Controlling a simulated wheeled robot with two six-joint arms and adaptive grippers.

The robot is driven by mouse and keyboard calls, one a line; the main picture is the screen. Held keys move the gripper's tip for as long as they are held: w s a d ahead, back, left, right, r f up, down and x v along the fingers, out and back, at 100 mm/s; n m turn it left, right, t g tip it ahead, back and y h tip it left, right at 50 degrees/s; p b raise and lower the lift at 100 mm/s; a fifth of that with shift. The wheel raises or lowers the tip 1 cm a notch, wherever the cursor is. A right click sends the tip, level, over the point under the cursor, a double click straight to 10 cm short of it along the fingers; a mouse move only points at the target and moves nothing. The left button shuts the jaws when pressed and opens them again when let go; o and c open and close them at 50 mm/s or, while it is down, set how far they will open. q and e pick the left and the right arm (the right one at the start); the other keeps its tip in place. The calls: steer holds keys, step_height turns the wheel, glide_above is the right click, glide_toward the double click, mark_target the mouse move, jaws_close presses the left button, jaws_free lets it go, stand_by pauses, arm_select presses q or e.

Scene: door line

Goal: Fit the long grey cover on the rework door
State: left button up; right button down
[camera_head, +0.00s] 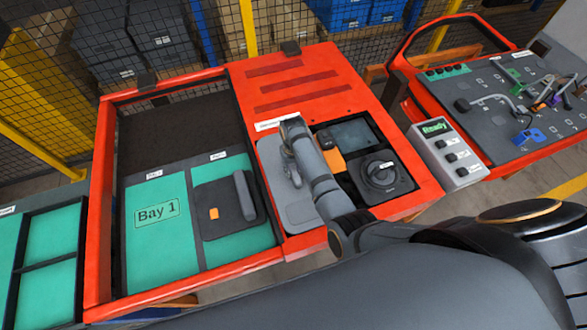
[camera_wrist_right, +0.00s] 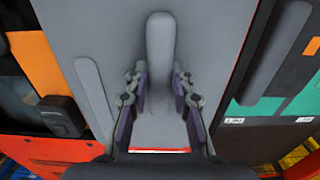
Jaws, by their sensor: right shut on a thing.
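The long grey cover (camera_head: 270,165) lies over the middle of the red door panel (camera_head: 285,75), left of an opening with dark parts. In the right wrist view the cover (camera_wrist_right: 212,28) is a flat grey plate with a long raised grip bar (camera_wrist_right: 160,50). My right gripper (camera_head: 291,168) is over the cover. Its two fingers (camera_wrist_right: 159,78) stand on either side of the grip bar and are shut on it. Whether the cover is seated or slightly raised is hard to tell. My left gripper is out of view.
To the right are a black knob unit (camera_head: 385,180), an orange part (camera_head: 335,162), a Ready console (camera_head: 447,150) and a tool board (camera_head: 500,130). Mesh fencing stands behind.

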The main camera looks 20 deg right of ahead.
steer(key=shift+f, duration=0.15)
steer(key=shift+f, duration=0.1)
stand_by(0.7)
steer(key=c, duration=1.1)
jaws_free()
steer(key=shift+o, duration=0.2)
step_height(320, 180, up, 8)
steer(key=shift+f, duration=0.25)
